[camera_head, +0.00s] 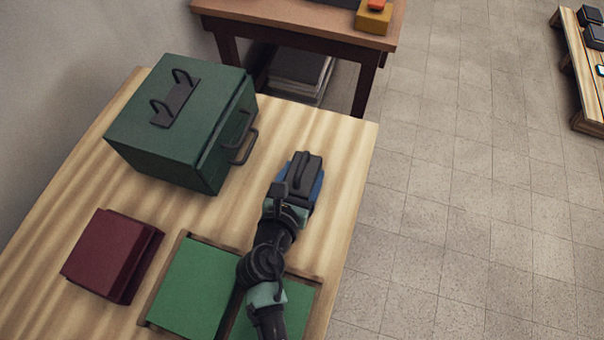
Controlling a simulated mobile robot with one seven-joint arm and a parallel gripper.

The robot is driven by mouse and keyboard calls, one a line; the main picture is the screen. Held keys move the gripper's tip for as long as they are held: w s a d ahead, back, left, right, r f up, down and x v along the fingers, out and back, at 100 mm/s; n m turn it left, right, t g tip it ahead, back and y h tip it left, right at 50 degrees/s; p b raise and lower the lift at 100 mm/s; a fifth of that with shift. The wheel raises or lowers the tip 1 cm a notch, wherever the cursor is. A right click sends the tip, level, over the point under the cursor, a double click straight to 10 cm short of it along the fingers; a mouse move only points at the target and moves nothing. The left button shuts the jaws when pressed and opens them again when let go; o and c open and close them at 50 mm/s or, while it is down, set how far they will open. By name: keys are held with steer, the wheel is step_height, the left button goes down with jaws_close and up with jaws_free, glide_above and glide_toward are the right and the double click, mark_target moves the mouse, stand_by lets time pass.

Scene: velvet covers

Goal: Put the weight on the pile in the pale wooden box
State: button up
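A dark block with a raised handle (307,166), which looks like the weight, is on the table beyond my gripper. A blue piece (317,193) shows beside and below it; I cannot tell whether the block rests on it. My gripper (290,192) is at the near end of the dark block, overlapping it in the view. Its fingertips are not clear, so I cannot tell whether it grips the handle. A shallow wooden box (184,237) at the front holds green covers (195,285) in two sections. My arm hides part of the box and the right green cover (296,307).
A dark green metal case (155,145) with handles stands at the back left of the pale wooden table (345,150). A maroon stack (108,252) lies left of the box. A brown table (300,22) stands behind. Open tiled floor lies to the right.

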jaws_close()
steer(key=shift+w+r, duration=0.15)
steer(key=shift+r, duration=0.2)
